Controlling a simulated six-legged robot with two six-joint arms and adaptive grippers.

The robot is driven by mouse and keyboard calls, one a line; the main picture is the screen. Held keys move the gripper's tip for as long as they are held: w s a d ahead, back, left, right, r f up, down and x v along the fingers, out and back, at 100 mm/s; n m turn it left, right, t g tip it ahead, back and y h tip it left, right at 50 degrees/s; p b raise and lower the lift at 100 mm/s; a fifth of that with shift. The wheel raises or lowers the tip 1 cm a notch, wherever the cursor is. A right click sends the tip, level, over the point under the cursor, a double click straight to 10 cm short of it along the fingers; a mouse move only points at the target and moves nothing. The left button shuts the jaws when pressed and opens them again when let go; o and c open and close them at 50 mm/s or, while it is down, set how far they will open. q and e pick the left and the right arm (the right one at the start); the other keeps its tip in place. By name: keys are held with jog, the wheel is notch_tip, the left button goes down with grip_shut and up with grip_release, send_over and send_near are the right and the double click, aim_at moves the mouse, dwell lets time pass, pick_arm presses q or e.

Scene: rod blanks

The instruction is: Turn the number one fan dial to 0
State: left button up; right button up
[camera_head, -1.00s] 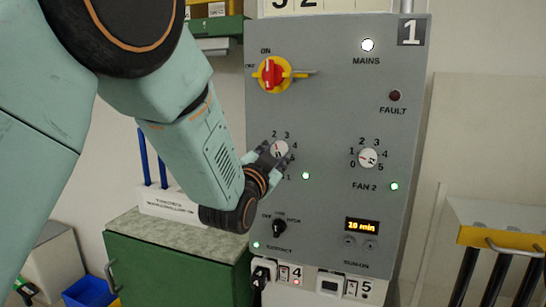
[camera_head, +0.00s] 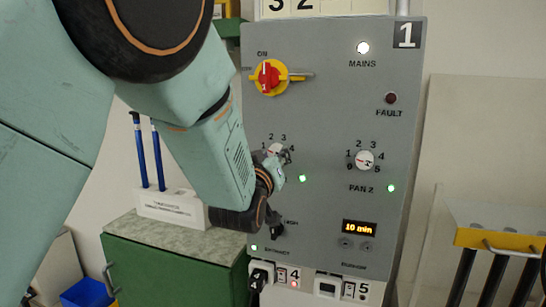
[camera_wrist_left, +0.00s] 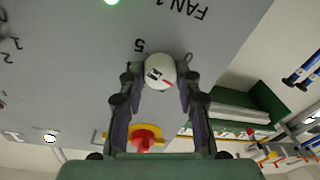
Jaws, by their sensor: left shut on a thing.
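The number one fan dial (camera_head: 275,150) is a round white knob on the left of the grey panel, below the red and yellow main switch. In the left wrist view the dial (camera_wrist_left: 160,72) sits between my two fingertips, near the FAN 1 lettering. It has a short red mark and a dark patch on its face; I cannot tell its setting for sure. My left gripper (camera_wrist_left: 160,78) is shut on the dial. In the head view the left gripper (camera_head: 275,160) partly covers the dial and its lower numbers. My right gripper is not in view.
The red and yellow switch (camera_head: 269,76) is above the dial, and the FAN 2 dial (camera_head: 365,160) is to the right. A black selector (camera_head: 275,226) is close below my wrist. Sockets (camera_head: 281,275) line the bottom. A green cabinet (camera_head: 170,265) stands at the left.

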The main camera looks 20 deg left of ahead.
pick_arm(q)
jog(key=n, duration=0.3)
jog(key=r+n, duration=0.1)
jog(key=n, duration=0.2)
jog(key=shift+w+r+p, duration=0.1)
jog(key=shift+r+p, duration=0.05)
jog(key=shift+p, duration=0.15)
jog(key=n, duration=0.5)
jog(key=shift+g, duration=0.4)
jog(key=shift+n, duration=0.3)
jog(key=o, duration=0.8)
jog(key=shift+c, duration=0.2)
jog(key=o, duration=0.4)
jog(key=shift+w+a+f, duration=0.1)
jog(key=shift+f, duration=0.2)
